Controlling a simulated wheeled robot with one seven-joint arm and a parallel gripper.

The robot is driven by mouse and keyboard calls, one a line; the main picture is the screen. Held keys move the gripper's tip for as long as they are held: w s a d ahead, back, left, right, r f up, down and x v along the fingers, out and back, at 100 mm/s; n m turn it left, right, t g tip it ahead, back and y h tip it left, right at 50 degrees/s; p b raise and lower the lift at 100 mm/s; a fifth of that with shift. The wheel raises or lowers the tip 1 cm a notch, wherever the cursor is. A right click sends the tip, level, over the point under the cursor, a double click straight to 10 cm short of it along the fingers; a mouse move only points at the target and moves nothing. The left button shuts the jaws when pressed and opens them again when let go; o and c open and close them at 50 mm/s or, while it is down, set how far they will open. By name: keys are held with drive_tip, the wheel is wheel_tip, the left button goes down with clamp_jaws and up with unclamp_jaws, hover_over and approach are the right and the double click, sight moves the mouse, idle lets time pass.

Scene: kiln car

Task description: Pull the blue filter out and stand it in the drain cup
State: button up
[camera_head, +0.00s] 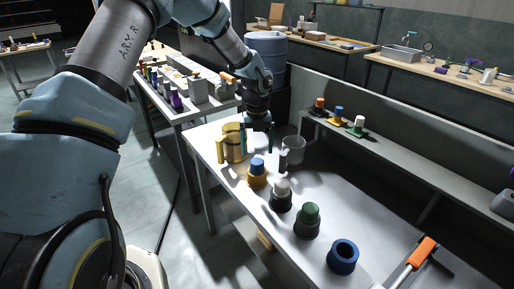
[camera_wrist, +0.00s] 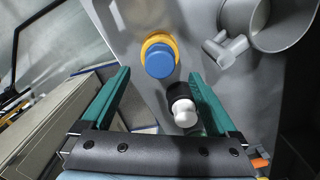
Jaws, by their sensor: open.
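The blue filter (camera_head: 257,164) shows as a blue knob seated upright in a yellow holder (camera_head: 257,180) on the pale table. In the wrist view, the filter (camera_wrist: 160,60) lies ahead of and between my open green fingers, with the yellow rim (camera_wrist: 158,38) around it. My gripper (camera_head: 257,132) is open and empty, apart from the filter, on its far side in the head view. A hollow blue cup (camera_head: 342,259) stands empty at the table's near end; a grey mug (camera_head: 293,149) stands farther back. I cannot tell which is the drain cup.
A white-topped black holder (camera_head: 281,196) and a green-topped one (camera_head: 307,222) stand between the filter and blue cup. A yellow mug (camera_head: 234,145) is close to my gripper. A low shelf (camera_head: 390,149) borders the table. An orange-handled tool (camera_head: 420,252) lies front right.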

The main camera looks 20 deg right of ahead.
drive_tip(key=shift+r+p, duration=0.7)
drive_tip(key=shift+r, duration=0.5)
wheel_tip(320, 180, up, 11)
drive_tip(key=b, duration=0.4)
drive_tip(key=s+a+f+n, duration=0.2)
drive_tip(key=a+n, duration=1.9)
drive_tip(key=a, duration=0.2)
drive_tip(key=s+a+n, duration=0.4)
drive_tip(key=a+n, duration=0.3)
drive_tip(key=n, duration=0.2)
drive_tip(key=s+a+f+n+t+b, duration=0.1)
drive_tip(key=s+a+n, duration=0.4)
drive_tip(key=n, duration=0.3)
drive_tip(key=shift+a+f+n+t, duration=0.15)
drive_tip(key=shift+a+n+t, duration=0.2)
drive_tip(key=shift+a, duration=0.55)
